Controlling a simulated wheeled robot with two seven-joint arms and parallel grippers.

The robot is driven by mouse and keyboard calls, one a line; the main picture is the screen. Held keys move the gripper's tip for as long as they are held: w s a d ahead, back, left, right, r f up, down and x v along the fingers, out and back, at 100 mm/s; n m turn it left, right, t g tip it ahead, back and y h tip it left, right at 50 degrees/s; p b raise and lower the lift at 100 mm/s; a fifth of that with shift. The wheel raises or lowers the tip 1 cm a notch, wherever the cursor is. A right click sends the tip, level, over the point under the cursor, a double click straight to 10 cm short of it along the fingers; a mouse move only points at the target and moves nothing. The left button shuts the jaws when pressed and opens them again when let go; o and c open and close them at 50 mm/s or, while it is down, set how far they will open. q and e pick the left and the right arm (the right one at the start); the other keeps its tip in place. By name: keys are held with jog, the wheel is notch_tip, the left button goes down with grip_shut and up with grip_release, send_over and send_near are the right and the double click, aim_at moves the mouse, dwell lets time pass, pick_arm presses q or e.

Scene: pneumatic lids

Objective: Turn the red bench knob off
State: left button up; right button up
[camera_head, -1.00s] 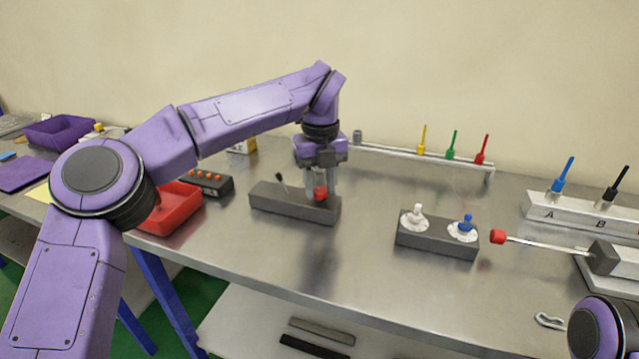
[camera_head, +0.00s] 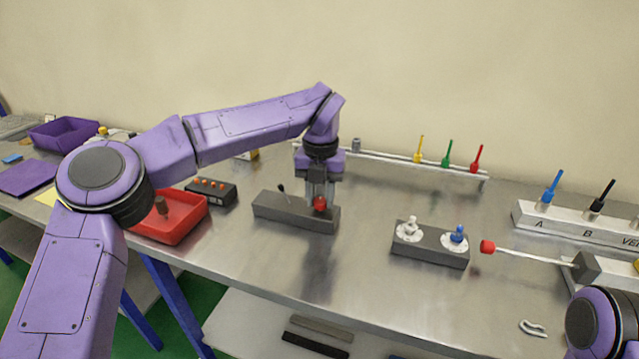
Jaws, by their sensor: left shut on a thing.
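The red knob (camera_head: 320,204) sits on the right part of a dark grey block (camera_head: 285,213) on the steel bench. A small black toggle lever (camera_head: 282,189) stands on the left part of the same block. My left gripper (camera_head: 320,197) points straight down over the knob. Its fingers are shut on the knob, one at each side, and hide part of it. How far the knob is turned cannot be told. My right gripper is not in view; only a part of my right arm shows at the lower right.
Right of the block stands another grey block (camera_head: 430,247) with a white and a blue knob. A red-tipped lever (camera_head: 487,247) sticks out beside it. Behind is a rail (camera_head: 400,158) with coloured valves. A red tray (camera_head: 176,226) lies at the left. Bench between the two blocks is clear.

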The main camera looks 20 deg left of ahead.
pick_arm(q)
jog(key=m+p, duration=0.2)
jog(key=p, duration=0.1)
jog(key=m+p, duration=0.6)
jog(key=shift+r, duration=0.35)
jog(key=m+p, duration=0.2)
jog(key=m, duration=0.1)
jog(key=shift+f+p, duration=0.1)
jog(key=shift+p, duration=0.2)
jog(key=shift+f+m+p, duration=0.1)
jog(key=shift+m+p, duration=0.45)
jog(key=shift+m, duration=0.15)
jog(key=shift+w, duration=0.1)
jog(key=o, duration=1.1)
jog(key=shift+c, duration=0.2)
